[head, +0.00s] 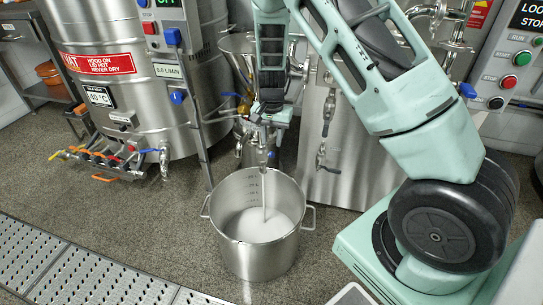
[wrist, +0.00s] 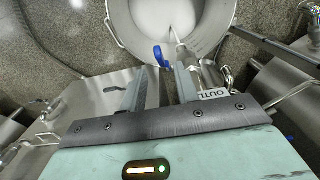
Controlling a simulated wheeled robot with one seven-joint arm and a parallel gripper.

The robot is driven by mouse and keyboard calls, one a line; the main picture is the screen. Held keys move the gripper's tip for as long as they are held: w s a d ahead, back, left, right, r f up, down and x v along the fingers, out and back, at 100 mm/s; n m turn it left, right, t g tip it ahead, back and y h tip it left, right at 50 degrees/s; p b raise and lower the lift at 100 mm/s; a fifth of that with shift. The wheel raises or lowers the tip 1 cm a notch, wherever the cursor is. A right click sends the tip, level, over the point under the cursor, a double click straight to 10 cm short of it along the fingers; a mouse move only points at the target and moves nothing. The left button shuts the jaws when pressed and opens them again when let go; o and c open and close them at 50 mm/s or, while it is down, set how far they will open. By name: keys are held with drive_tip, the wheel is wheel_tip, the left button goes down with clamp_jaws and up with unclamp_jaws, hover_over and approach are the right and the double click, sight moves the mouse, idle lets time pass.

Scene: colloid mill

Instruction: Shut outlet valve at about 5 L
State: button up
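A steel pot (head: 258,258) with a graduated inner wall stands on the floor below the outlet. White liquid (head: 262,226) covers its bottom, with several marks showing above the surface; their numbers are too small to read. A thin white stream (head: 264,192) runs from the outlet pipe into it, so the outlet valve is passing liquid. The wrist view shows the valve's blue handle (wrist: 161,57), the outlet pipe (wrist: 182,55) and an "OUTL" label (wrist: 214,94). My gripper (wrist: 158,82) is open and empty, its fingers pointing toward the handle, which lies just beyond the fingertips.
A large steel vat (head: 105,60) with a red warning sign stands at left, with a row of valves low on its front. A steel cabinet (head: 335,150) stands behind the pot. A control panel (head: 515,65) is at right. Metal floor grating (head: 75,275) runs along the front left.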

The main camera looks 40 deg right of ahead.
sight(272, 155)
wheel_tip(272, 155, down, 6)
drive_tip(key=shift+b, duration=0.7)
drive_tip(key=shift+c, duration=0.3)
clamp_jaws()
